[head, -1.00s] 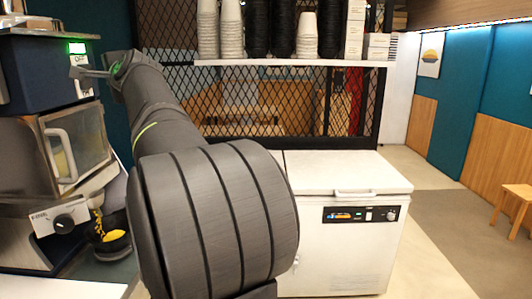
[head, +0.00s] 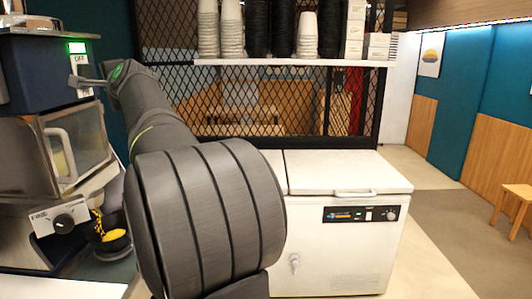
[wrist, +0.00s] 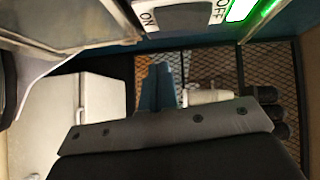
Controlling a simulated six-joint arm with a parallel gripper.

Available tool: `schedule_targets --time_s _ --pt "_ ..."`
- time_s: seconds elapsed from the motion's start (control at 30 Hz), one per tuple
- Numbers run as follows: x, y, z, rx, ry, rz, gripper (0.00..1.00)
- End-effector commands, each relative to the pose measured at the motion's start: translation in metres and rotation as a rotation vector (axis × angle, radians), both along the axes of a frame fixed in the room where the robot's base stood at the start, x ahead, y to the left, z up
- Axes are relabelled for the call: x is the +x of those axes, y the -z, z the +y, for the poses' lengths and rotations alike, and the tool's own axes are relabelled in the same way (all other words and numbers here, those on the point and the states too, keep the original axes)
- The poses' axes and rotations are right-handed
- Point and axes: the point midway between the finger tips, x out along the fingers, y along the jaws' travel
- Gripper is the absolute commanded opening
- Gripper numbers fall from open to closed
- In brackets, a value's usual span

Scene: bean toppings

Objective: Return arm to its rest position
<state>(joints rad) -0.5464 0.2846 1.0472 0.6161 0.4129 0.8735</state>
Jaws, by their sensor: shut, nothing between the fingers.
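My gripper (head: 88,83) is at the upper left in the head view, in front of the dark blue dispenser's switch panel (head: 83,62). Its closed fingers (wrist: 157,88) show in the wrist view with nothing between them. I cannot tell whether they touch the panel. The panel's ON label (wrist: 149,17) and OFF label (wrist: 218,12) show at the top of the wrist view, beside a lit green light (wrist: 264,14). My arm spans the left middle of the head view. A dark bowl (head: 108,247) with yellow beans (head: 112,236) sits under the dispenser, partly near my arm.
A white chest freezer (head: 350,250) stands right of my arm. A shelf (head: 290,63) with stacked cups and boxes runs along the black mesh wall. The dispenser's glass-fronted bin (head: 75,145) and knob (head: 64,222) are close on the left.

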Motion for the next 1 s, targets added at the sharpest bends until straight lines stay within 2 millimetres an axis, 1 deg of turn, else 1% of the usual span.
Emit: schedule_targets --time_s 0.03,0.57,0.67,1.0 --pt "-0.007 -0.001 -0.006 0.003 0.001 -0.004 0.0" --pt "-0.064 0.008 -0.063 0.003 0.003 -0.005 0.0" --pt "-0.053 0.009 -0.051 0.001 0.0 -0.002 0.0" --pt "-0.016 0.003 -0.015 0.001 0.001 -0.003 0.0"
